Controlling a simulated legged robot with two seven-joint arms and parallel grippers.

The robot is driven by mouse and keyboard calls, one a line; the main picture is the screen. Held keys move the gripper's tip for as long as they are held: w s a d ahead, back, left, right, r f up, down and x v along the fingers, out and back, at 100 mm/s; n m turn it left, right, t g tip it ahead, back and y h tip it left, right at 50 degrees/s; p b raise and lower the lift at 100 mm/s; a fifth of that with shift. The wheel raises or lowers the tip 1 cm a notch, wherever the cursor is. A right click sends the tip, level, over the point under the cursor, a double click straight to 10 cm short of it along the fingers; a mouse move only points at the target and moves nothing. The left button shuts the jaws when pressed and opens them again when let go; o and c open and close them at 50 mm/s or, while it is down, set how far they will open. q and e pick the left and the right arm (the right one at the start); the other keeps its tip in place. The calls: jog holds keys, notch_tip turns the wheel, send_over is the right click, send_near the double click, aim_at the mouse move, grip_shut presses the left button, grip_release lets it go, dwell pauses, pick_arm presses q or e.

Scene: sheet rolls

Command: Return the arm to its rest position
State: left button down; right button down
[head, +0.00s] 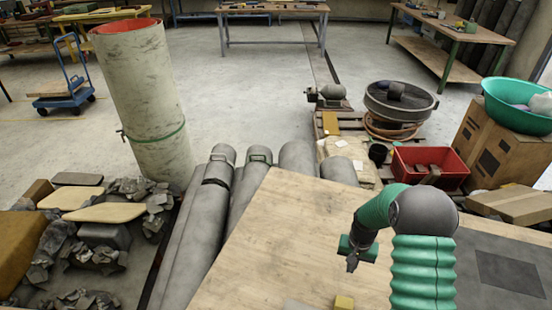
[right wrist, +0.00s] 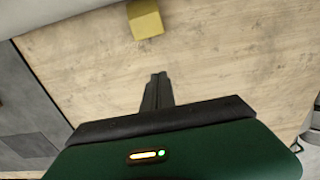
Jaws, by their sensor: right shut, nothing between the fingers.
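My right arm comes in from the lower right of the head view, with green sleeves and a dark grey joint. Its gripper (head: 352,262) points down above the wooden board (head: 290,220). In the right wrist view the right gripper (right wrist: 158,77) has its two dark fingers together, with nothing between them. A small yellow block (right wrist: 145,19) lies on the board beyond the fingertips, apart from them. The block also shows at the bottom edge of the head view (head: 344,302). My left gripper does not show.
Grey sheet rolls (head: 195,225) lie left of the board. A tall upright roll (head: 145,95) stands behind them. Rubble and slabs (head: 100,210) lie at left. A red crate (head: 430,165) and a cardboard box (head: 495,140) with a green basin (head: 515,108) stand at right.

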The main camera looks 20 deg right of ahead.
jog(key=s+a+r+n+t+p, duration=0.1)
jog(key=s+a+r+n+p, duration=0.1)
jog(key=s+a+r, duration=0.35)
jog(key=s+a+r+n+t+p, duration=0.1)
jog(key=s+a+r+n+p, duration=0.15)
jog(key=a+r, duration=0.5)
jog(key=s+a+r+n+t+p, duration=0.1)
jog(key=s+a+r+n, duration=0.25)
jog(key=a+r, duration=0.3)
jog(key=m+g+p, duration=0.3)
jog(key=m+p, duration=0.1)
jog(key=m, duration=1.2)
send_over(345, 295)
notch_tip(345, 295, down, 21)
notch_tip(345, 295, down, 10)
jog(key=b, duration=0.7)
jog(key=shift+r, duration=0.1)
